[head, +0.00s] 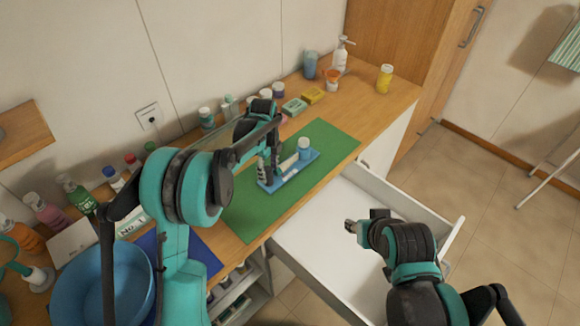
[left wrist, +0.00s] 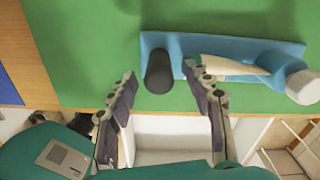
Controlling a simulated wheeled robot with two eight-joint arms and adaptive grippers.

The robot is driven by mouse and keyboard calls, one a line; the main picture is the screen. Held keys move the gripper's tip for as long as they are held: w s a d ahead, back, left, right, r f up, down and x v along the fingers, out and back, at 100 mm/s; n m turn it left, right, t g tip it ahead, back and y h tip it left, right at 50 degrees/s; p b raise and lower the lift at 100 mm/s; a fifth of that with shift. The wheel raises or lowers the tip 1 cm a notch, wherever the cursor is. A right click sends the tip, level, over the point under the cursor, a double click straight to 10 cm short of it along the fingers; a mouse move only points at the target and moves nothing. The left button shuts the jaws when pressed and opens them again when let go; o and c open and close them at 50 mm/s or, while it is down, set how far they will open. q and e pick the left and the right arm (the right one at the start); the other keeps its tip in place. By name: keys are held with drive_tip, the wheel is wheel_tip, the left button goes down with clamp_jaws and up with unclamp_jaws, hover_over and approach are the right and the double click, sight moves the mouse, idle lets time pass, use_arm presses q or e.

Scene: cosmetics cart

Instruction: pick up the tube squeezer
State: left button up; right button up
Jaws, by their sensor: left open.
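The tube squeezer is a flat blue plate (head: 312,157) with a dark rounded handle (left wrist: 159,66) at one end. It lies on the green mat, and its plate also shows in the left wrist view (left wrist: 225,44). A whitish tube (left wrist: 230,67) with a pale blue-grey cap (head: 303,144) rests on it. My left gripper (head: 268,168) is open at the handle end. In the left wrist view its fingers (left wrist: 160,75) lie to either side of the handle, with gaps showing. My right gripper (head: 351,226) is over the drawer, away from the squeezer; its jaws are too small to read.
The green mat (head: 250,213) has free room around the squeezer. An open white drawer (head: 320,255) juts out below the counter. Bottles, jars and small boxes (head: 294,107) line the wall side. A blue bowl (head: 85,285) stands at the near left.

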use_arm(q)
clamp_jaws()
idle(0.4)
wheel_tip(320, 180, up, 18)
drive_tip(key=p, duration=0.3)
